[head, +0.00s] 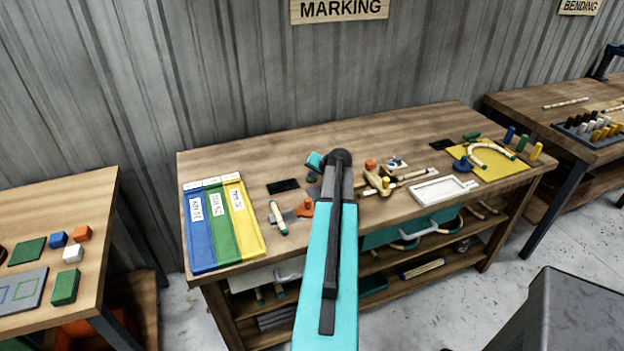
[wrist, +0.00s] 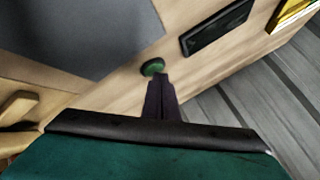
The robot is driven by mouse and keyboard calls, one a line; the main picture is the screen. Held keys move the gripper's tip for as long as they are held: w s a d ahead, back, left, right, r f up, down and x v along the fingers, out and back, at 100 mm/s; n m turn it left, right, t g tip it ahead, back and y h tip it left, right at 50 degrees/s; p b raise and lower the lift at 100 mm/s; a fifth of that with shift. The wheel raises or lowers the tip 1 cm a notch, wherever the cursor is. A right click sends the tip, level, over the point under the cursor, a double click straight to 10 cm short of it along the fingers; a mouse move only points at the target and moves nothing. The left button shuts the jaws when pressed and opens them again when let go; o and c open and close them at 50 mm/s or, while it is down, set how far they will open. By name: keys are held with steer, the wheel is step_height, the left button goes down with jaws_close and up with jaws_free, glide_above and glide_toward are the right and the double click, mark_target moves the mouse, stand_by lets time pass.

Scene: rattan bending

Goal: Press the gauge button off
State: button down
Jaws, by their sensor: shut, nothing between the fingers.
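In the wrist view a round green button (wrist: 153,66) on a dark base sits on the wooden table. I take it to be the gauge button. My gripper (wrist: 159,80) is shut and empty, its dark fingertips right beside the button in the picture. I cannot tell whether they touch it. A black rectangular panel (wrist: 217,27), probably the gauge's display, lies beyond the button. It also shows in the head view (head: 283,186), left of my turquoise arm. In the head view my fingers and the button cannot be made out clearly.
A large grey surface (wrist: 70,35) fills the wrist view's upper left. In the head view blue (head: 198,242), green and yellow strips lie at the table's left. A marker-like stick (head: 278,218), an orange piece (head: 304,208) and a white tray (head: 437,191) lie near my arm.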

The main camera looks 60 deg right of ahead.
mark_target(313, 180)
steer(key=shift+r, duration=0.4)
stand_by(0.8)
steer(key=shift+r+p, duration=1.25)
steer(key=shift+r, duration=1.7)
steer(key=shift+f, duration=0.1)
